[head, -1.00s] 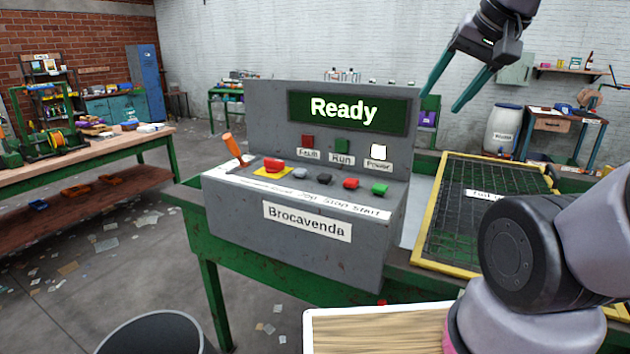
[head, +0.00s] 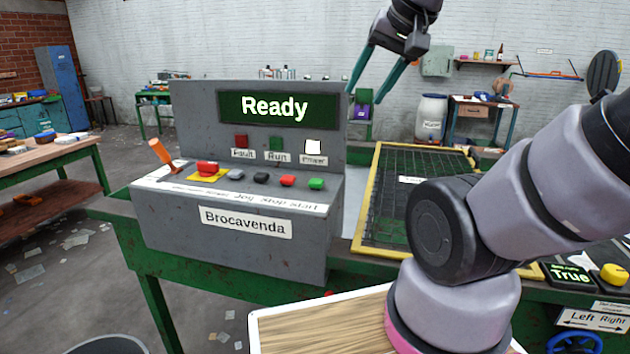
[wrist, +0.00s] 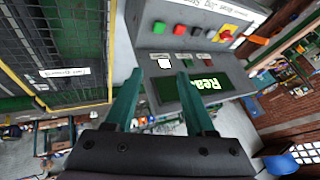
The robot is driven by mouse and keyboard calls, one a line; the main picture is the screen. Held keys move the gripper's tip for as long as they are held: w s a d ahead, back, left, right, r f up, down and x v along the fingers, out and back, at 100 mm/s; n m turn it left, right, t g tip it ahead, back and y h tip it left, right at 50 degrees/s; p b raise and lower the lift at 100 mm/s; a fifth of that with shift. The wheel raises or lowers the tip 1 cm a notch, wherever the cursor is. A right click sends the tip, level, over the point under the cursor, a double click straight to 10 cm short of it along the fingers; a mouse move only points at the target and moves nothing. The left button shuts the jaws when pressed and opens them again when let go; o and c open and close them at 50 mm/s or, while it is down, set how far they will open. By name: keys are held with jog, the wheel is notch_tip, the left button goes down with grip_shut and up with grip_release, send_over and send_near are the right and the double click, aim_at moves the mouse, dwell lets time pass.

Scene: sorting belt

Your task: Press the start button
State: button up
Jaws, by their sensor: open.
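The grey control box (head: 240,257) labelled "Brocavenda" stands on a green bench. Its green start button (head: 317,184) is at the right end of the button row, above the "Start" label. It also shows in the wrist view (wrist: 159,27), at the left end of the row. The screen (head: 278,107) reads "Ready", and the power lamp (head: 313,147) is lit white. My gripper (head: 368,88) is open and empty, above and to the right of the box, apart from the button. In the wrist view its two teal fingers (wrist: 160,88) are spread.
A red button (head: 288,181), a black one (head: 261,178), a grey one (head: 236,174) and a red emergency button (head: 207,168) share the panel with an orange lever (head: 161,153). A yellow-framed mesh guard (head: 364,240) lies right of the box.

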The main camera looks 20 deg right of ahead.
grip_shut()
dwell(1.5)
